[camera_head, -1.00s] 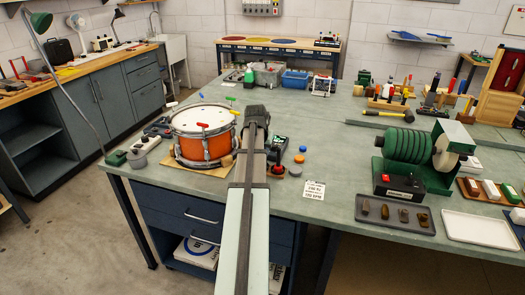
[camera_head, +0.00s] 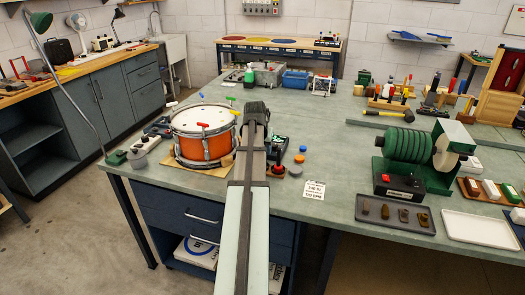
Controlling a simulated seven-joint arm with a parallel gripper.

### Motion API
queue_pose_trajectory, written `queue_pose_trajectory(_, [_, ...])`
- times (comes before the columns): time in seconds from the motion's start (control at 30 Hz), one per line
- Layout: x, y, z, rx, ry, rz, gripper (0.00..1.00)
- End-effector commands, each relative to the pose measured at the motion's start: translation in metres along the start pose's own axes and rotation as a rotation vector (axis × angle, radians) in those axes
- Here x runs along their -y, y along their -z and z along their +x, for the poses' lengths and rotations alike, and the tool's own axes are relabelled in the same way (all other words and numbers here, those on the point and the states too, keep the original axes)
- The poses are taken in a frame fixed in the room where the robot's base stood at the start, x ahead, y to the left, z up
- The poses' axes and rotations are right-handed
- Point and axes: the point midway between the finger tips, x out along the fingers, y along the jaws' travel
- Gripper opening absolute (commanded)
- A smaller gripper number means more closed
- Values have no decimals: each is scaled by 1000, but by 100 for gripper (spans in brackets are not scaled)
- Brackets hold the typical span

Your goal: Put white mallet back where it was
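An orange drum (camera_head: 205,149) with a white head stands on a wooden board at the left of the bench. My gripper (camera_head: 256,107) is just right of the drum, seen from behind. Its fingertips and anything between them are hidden.
A dark device (camera_head: 279,143), a red button (camera_head: 278,169) and blue and orange discs lie right of my arm. A paper label (camera_head: 314,190) lies near the front edge. A green machine (camera_head: 408,150) stands farther right. Bins (camera_head: 297,80) stand behind. The middle bench is clear.

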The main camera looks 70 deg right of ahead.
Motion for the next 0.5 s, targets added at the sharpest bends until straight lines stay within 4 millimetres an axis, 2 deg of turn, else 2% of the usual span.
queue_pose_trajectory(0.5, [0,0,-81,-2,0,0,45])
